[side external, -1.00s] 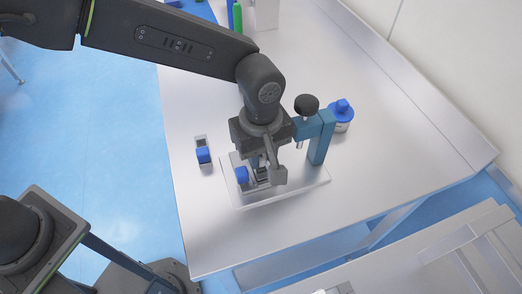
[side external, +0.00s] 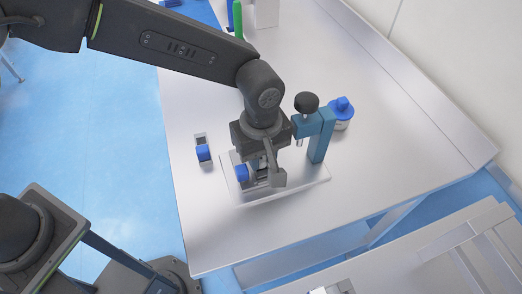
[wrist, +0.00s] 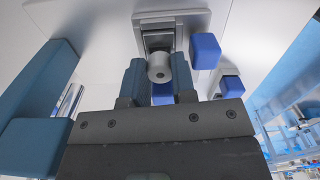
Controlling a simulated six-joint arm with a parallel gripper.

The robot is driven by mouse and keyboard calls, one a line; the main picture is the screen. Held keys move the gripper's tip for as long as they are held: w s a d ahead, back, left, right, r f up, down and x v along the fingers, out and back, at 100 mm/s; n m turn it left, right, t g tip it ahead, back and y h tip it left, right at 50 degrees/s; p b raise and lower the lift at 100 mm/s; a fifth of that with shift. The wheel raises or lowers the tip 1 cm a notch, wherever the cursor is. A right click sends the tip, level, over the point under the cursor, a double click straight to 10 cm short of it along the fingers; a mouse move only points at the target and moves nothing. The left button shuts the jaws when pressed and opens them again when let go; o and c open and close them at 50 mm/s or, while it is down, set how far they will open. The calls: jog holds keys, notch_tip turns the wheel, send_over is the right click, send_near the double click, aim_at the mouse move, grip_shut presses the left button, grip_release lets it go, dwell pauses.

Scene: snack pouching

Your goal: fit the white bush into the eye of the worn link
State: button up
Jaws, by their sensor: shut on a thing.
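The white bush (wrist: 159,68) is a short pale cylinder with a small hole in its end face. My gripper (wrist: 158,76) is shut on it, with one blue finger on each side. In the wrist view the bush is in front of a grey metal part (wrist: 172,17) with a dark recess, which seems to be the worn link in its holder. I cannot tell whether the bush touches it or has entered an eye. In the side view my gripper (side external: 260,164) is low over the pale plate (side external: 303,184) and hides the bush and most of the link.
A blue press-like stand (side external: 320,135) with a black knob (side external: 306,102) rises close to the right of my gripper. A blue-capped bottle (side external: 342,112) stands behind it. A blue block (side external: 242,173) is on the plate; another (side external: 203,152) lies left. The table front is clear.

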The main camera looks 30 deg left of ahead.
aim_at(262, 158)
jog(key=shift+f, duration=0.4)
jog(key=o, duration=1)
jog(key=shift+c, duration=0.2)
notch_tip(262, 158, up, 14)
jog(key=shift+f, duration=0.1)
